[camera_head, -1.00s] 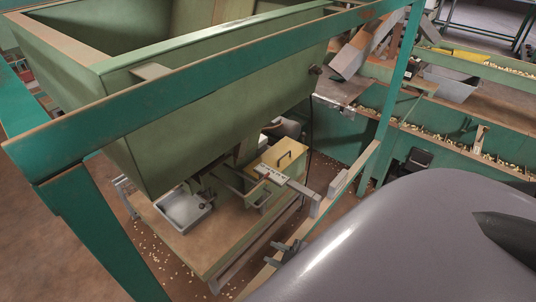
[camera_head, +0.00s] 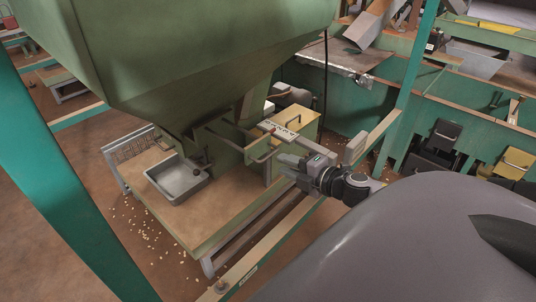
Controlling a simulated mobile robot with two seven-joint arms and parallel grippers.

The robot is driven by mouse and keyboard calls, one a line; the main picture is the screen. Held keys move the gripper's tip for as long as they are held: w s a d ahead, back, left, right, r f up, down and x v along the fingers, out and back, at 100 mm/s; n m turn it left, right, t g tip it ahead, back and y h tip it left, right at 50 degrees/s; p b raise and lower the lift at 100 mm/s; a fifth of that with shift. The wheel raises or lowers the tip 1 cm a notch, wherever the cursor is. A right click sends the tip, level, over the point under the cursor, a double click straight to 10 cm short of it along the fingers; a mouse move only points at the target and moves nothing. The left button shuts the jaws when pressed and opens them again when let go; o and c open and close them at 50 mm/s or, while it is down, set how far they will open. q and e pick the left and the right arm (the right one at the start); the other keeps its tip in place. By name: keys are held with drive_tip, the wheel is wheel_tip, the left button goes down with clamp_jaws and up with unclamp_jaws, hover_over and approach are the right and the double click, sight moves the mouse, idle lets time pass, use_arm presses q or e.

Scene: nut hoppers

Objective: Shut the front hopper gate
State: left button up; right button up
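The front hopper (camera_head: 200,95) is a large green funnel narrowing downward over a low table. Under its outlet is the gate, with a bent metal handle (camera_head: 262,158) reaching out to the right. My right gripper (camera_head: 284,163) is at the outer end of this handle, pointing left. I cannot tell whether its fingers touch the handle, or whether they are open or shut. The gate plate itself is mostly hidden in shadow beneath the hopper. My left gripper is not in view.
A grey metal tray (camera_head: 178,180) sits on the table (camera_head: 215,222) below the outlet. A yellow box (camera_head: 300,122) stands behind the handle. Green frame posts (camera_head: 75,195) and a lower rail (camera_head: 262,262) surround the table. Nuts (camera_head: 145,237) lie scattered on the floor at left.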

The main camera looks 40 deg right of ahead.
sight(269, 157)
drive_tip(key=shift+n, duration=0.4)
drive_tip(key=shift+d+b+x, duration=0.1)
drive_tip(key=shift+b+x, duration=0.65)
drive_tip(key=shift+x, duration=1.15)
drive_tip(key=shift+d+b+x, duration=0.15)
drive_tip(key=shift+b+x, duration=0.55)
drive_tip(key=shift+x, duration=1.25)
drive_tip(key=shift+c, duration=0.3)
clamp_jaws()
